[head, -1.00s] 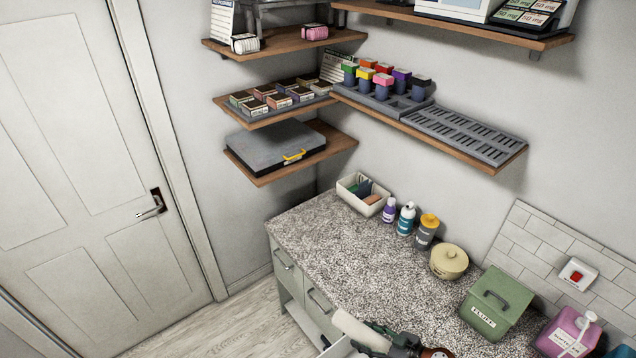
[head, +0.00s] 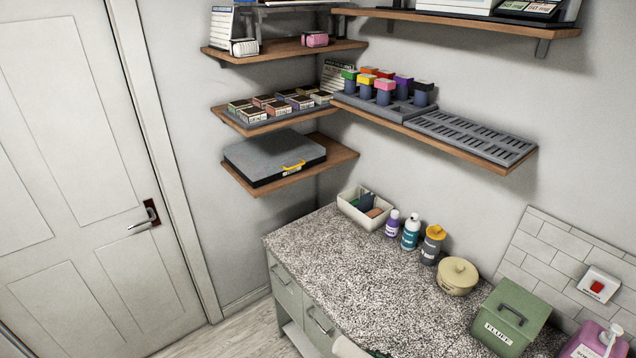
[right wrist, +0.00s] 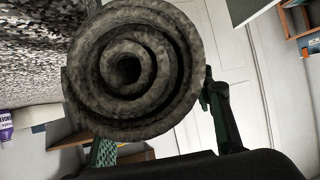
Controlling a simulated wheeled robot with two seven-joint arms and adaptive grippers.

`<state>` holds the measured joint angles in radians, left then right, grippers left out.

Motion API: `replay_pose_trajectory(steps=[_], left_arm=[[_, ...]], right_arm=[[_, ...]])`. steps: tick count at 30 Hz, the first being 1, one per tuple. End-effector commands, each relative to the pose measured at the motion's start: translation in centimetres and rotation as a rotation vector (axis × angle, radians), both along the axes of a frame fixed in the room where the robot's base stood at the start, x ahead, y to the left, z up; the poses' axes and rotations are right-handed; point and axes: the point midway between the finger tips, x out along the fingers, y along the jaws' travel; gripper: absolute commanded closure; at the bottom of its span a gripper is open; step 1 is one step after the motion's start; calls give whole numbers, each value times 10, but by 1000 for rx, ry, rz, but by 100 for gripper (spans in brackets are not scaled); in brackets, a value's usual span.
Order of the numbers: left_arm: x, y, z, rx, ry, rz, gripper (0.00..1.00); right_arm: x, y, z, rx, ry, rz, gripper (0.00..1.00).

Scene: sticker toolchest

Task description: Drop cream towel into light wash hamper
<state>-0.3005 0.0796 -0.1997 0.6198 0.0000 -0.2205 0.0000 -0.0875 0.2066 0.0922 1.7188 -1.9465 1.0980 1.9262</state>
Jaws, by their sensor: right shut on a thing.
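The rolled cream towel (right wrist: 150,65) fills the upper left of the right wrist view, seen end-on as a dark, shaded spiral. My right gripper (right wrist: 160,130) is shut on it, with a finger at each side of the roll. In the head view only a pale end of the towel (head: 347,349) shows at the bottom edge, by the front of the counter. My right gripper is almost wholly cut off there. My left gripper is not in view. No light wash hamper shows in either view.
A speckled counter (head: 350,270) has clear space in its middle. A white bin (head: 364,208), bottles (head: 411,232), a beige pot (head: 458,277) and a green fluff box (head: 510,318) line its back. Shelves hang above. A white door (head: 75,170) stands at left.

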Motion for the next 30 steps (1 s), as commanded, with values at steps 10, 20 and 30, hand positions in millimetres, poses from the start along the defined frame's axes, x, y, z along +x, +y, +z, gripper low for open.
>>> replay_pose_trajectory(steps=[10,20,30], left_arm=[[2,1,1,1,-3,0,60],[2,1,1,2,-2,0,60],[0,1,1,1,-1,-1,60]], right_arm=[[0,0,1,0,-1,0,40],[0,0,0,-1,1,1,32],[-20,-26,16,-4,0,0,32]])
